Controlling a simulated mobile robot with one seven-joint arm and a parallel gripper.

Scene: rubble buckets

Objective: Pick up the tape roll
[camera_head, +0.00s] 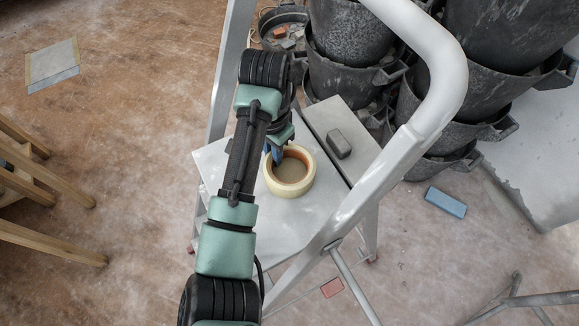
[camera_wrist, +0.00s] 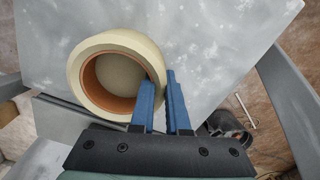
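The tape roll (camera_head: 303,183) is a cream ring with an orange-brown core. It appears flat on the grey top platform (camera_head: 225,170) of a stepladder. My gripper (camera_head: 274,153) reaches down at the roll's upper-left rim in the head view. In the wrist view the roll (camera_wrist: 83,60) fills the upper left. The blue fingers of my gripper (camera_wrist: 159,80) straddle the roll's right wall there, one inside the ring and one outside. The gap between them is about the wall's thickness, and they look shut on it. The fingertips are partly hidden in the head view.
A small dark grey block (camera_head: 339,144) lies behind the roll on the ladder. The ladder's rail (camera_head: 390,165) rises close on the right. Stacked black buckets (camera_head: 345,75) stand behind. A blue block (camera_head: 446,202) and a red block (camera_head: 332,288) lie on the floor. Wooden legs (camera_head: 45,190) stand left.

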